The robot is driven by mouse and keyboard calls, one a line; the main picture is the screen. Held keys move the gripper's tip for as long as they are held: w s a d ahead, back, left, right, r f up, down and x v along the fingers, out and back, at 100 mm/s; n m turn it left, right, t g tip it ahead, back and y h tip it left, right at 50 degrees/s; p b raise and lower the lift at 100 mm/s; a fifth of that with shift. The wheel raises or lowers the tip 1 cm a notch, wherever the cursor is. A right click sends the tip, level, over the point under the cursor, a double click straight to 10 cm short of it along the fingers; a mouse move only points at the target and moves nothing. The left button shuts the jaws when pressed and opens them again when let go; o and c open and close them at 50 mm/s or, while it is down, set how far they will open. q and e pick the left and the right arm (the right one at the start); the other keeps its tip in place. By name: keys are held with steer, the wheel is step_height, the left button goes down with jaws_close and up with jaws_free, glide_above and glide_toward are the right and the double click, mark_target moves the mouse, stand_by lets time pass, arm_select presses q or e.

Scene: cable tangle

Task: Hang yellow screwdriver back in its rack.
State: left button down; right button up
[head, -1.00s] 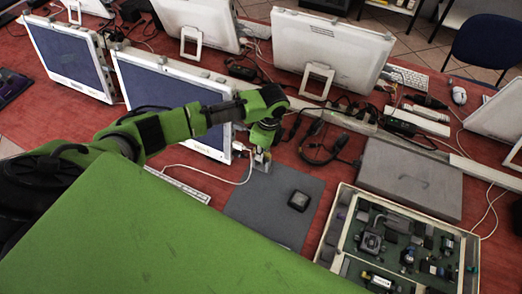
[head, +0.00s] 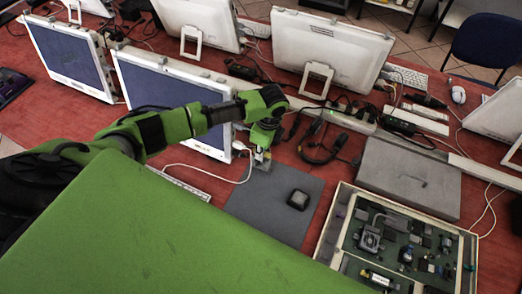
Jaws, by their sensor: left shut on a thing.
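My left gripper (head: 261,152) is at the far edge of the grey mat, pointing down, with its arm coming in from the left. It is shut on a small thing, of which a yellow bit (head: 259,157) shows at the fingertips. This is likely the yellow screwdriver, but it is too small and too covered to be sure. A small pale grey block shows right below the fingertips; I cannot tell whether it is the rack or whether the held thing touches it. My right gripper is not in view.
The grey mat (head: 268,205) carries a dark puck-like object (head: 298,199). A tray of electronic parts (head: 345,215) stands at the right, with a closed grey laptop (head: 410,178) behind it. Monitors (head: 170,85) and loose black cables (head: 318,150) crowd the red table.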

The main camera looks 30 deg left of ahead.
arm_select(q)
steer(key=shift+f, duration=0.65)
stand_by(0.4)
steer(key=c, duration=2)
jaws_free()
steer(key=shift+r, duration=0.1)
steer(key=r, duration=0.4)
steer(key=d+r, duration=0.1)
steer(key=r, duration=0.6)
steer(key=shift+d+r, duration=0.25)
steer(key=shift+r, duration=0.15)
